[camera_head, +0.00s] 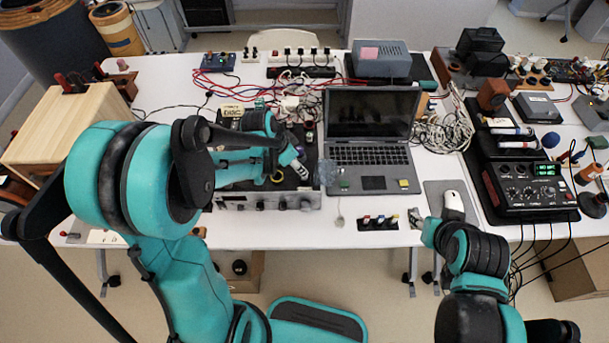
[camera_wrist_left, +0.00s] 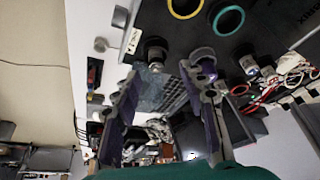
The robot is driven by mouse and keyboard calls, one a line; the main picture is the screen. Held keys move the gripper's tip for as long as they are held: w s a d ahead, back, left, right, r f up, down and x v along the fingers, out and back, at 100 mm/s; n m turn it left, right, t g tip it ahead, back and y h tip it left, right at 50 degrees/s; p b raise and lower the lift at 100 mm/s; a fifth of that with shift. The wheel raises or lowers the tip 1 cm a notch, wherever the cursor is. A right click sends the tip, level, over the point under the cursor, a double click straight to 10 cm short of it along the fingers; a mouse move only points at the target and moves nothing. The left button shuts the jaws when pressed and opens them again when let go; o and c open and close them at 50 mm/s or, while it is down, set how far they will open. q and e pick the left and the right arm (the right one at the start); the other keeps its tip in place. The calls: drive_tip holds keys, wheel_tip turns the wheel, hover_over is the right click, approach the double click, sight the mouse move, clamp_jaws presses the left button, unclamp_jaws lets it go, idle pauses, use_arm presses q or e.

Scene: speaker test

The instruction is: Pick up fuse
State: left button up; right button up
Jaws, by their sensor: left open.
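I cannot single out the fuse with certainty. In the left wrist view, a dark cylinder with a metal end (camera_wrist_left: 155,55) stands beyond the gap between my fingers. A similar small cylinder (camera_wrist_left: 247,66) lies right of them, and a greyish round piece (camera_wrist_left: 202,53) is at the right fingertip; whether they touch is unclear. My left gripper (camera_wrist_left: 162,76) is open, with nothing visibly held; in the head view it (camera_head: 301,170) is over the right part of the black-topped equipment box (camera_head: 265,200), left of the laptop. My right gripper (camera_head: 420,218) is at the table's front edge, beside the mouse (camera_head: 453,203).
The open laptop (camera_head: 372,150) stands mid-table. A black strip with several small coloured parts (camera_head: 378,222) lies at the front edge. A black device with knobs (camera_head: 527,190) is at right, a wooden box (camera_head: 70,125) at left. Cables crowd the back.

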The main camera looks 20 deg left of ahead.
use_arm(q)
drive_tip(key=x, duration=0.2)
drive_tip(key=b+x, duration=0.1)
drive_tip(key=x, duration=0.1)
drive_tip(key=shift+s+d, duration=0.1)
drive_tip(key=shift+d, duration=0.2)
drive_tip(key=shift+w+f+b, duration=0.2)
drive_tip(key=shift+f+b, duration=0.05)
drive_tip(key=shift+b, duration=0.05)
drive_tip(key=shift+s+r, duration=0.1)
drive_tip(key=c, duration=0.3)
clamp_jaws()
